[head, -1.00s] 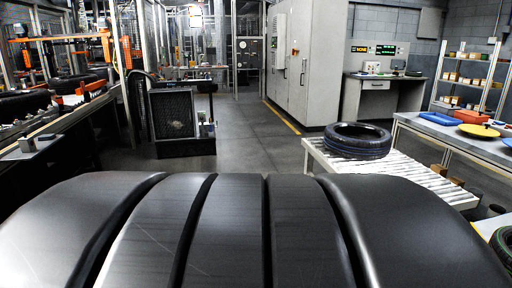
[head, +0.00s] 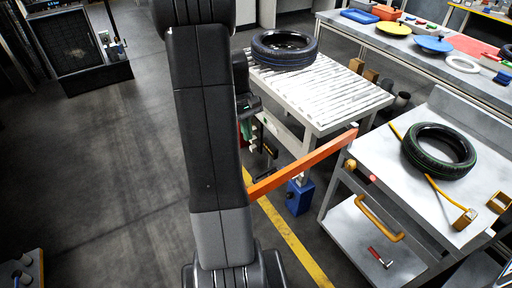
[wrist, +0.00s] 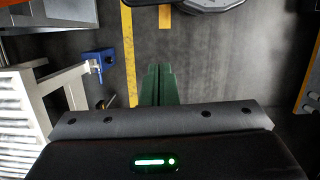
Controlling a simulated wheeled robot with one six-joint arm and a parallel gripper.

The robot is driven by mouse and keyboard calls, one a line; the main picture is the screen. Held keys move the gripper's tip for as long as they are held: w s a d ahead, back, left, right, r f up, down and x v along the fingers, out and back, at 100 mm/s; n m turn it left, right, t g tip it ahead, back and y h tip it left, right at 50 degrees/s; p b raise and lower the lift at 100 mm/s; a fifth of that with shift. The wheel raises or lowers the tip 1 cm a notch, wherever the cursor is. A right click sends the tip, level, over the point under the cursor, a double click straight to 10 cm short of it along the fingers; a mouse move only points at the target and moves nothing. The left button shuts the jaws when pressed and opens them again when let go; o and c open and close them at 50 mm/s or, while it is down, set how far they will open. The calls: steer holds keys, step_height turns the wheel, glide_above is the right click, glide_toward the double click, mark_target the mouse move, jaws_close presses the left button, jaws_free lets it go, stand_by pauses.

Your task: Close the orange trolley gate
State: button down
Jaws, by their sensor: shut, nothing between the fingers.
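The orange gate (head: 303,163) is a flat bar that joins the grey trolley (head: 345,235) at its upper left corner. It stands out from the trolley toward the lower left, and its far end passes close to or behind my arm. My gripper (head: 246,130) is partly hidden behind my arm link, beyond the bar in the head view. In the wrist view its green fingers (wrist: 158,86) are together with nothing between them, over bare floor. A short orange strip (wrist: 165,16) shows at the top there; I cannot tell if it is the gate.
A green-striped tyre (head: 438,152) lies on the trolley, which has a yellow handle (head: 380,222). A roller table (head: 325,98) with another tyre (head: 284,48) stands behind the gate. A blue block (head: 299,197) is on the floor below the bar. The left floor is mostly clear.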

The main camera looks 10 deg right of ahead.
steer(key=s+d+f+p, duration=0.1)
steer(key=s+d+f, duration=0.1)
steer(key=s+f, duration=0.4)
step_height(320, 180, down, 3)
steer(key=shift+d+r, duration=0.15)
steer(key=shift+d, duration=0.15)
